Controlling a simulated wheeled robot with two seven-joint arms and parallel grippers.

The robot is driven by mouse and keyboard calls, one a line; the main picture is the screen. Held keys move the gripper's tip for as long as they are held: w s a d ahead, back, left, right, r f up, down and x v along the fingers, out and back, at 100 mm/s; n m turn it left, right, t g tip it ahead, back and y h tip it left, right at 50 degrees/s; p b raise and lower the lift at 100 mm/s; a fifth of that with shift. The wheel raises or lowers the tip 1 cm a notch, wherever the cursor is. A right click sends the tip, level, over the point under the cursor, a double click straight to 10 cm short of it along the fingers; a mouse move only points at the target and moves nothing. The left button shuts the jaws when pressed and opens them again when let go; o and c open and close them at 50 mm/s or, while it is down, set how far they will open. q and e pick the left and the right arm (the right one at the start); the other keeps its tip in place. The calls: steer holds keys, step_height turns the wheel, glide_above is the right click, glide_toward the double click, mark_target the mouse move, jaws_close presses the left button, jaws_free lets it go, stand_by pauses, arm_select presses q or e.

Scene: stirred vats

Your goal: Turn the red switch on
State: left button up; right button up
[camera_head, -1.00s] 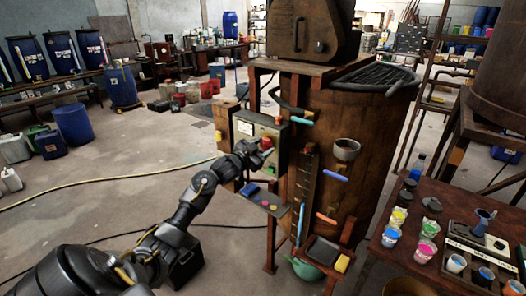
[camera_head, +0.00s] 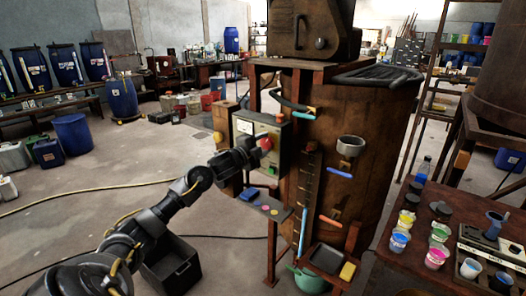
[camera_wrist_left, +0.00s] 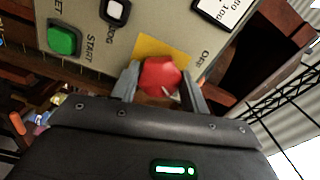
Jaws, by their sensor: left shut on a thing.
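The red switch (camera_wrist_left: 160,76) is a red knob on a yellow plate on the grey control panel (camera_wrist_left: 85,60), with "OFF" lettered beside it. In the left wrist view my left gripper (camera_wrist_left: 160,88) has one finger on each side of the knob and is shut on it. In the head view the left gripper (camera_head: 258,150) is at the front of the control panel (camera_head: 268,128), and the red knob (camera_head: 266,143) shows just past its fingers. My right gripper is not in view.
The panel is fixed beside a large rusty brown vat (camera_head: 375,150). A table (camera_head: 440,205) with paint cups stands at the right. Open concrete floor (camera_head: 120,160) lies to the left.

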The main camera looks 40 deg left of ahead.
arm_select(q)
steer(key=shift+m+b, duration=0.8)
steer(key=shift+m, duration=0.4)
steer(key=o, duration=1)
steer(key=shift+s, duration=0.1)
steer(key=shift+s+f+b, duration=0.1)
steer(key=shift+s+b, duration=0.2)
steer(key=s+b, duration=0.3)
steer(key=s, duration=0.7)
steer(key=shift+d, duration=0.15)
